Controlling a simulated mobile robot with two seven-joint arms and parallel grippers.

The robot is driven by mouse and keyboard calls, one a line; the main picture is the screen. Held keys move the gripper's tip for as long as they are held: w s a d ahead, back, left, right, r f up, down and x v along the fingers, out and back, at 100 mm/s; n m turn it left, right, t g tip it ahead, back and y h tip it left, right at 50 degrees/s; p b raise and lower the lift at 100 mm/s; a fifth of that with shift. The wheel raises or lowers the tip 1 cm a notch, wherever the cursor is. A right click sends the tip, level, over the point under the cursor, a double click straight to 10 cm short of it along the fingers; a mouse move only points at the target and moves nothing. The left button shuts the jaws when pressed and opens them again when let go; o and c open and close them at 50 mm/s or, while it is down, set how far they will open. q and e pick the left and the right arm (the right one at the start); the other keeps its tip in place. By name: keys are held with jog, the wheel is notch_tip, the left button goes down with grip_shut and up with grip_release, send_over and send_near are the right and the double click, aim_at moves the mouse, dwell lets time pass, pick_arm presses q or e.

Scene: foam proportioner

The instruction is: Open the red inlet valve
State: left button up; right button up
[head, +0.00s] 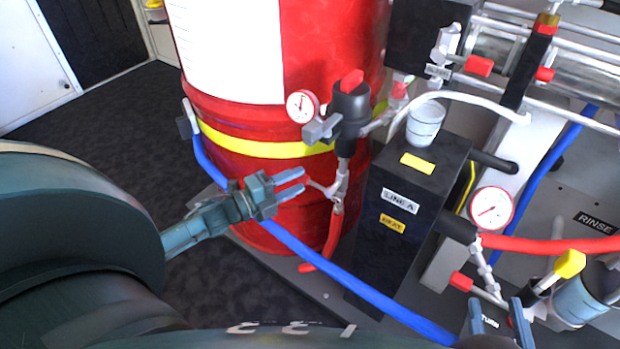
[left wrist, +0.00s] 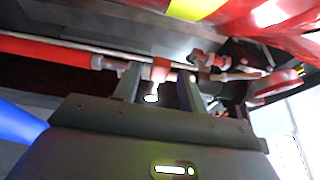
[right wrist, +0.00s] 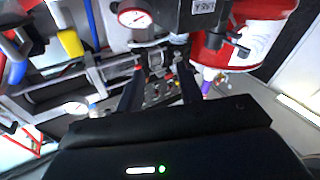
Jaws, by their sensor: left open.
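My left gripper (head: 303,182) is open, its fingers pointing right at a grey pipe fitting (head: 338,186) in front of the red drum. In the left wrist view, a small red handle with a pale tip (left wrist: 160,70) shows between the open left fingers (left wrist: 158,88); I cannot tell whether they touch it. Several red handles are in view, including one on the pump top (head: 351,81) and one at lower right (head: 461,281). I cannot tell which is the inlet valve. My right gripper (head: 500,314) is open and empty at the bottom right; its fingers also show in the right wrist view (right wrist: 160,92).
The red drum (head: 290,120) stands behind the left gripper. A blue hose (head: 330,268) runs below it. A black LINE A heater box (head: 385,235), gauges and pipes crowd the right. A yellow-handled valve (head: 569,263) is near the right gripper. Open floor lies at left.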

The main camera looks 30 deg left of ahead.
aim_at(300, 180)
pick_arm(q)
jog(key=shift+b+x, duration=0.4)
jog(key=shift+x, duration=1.95)
grip_shut()
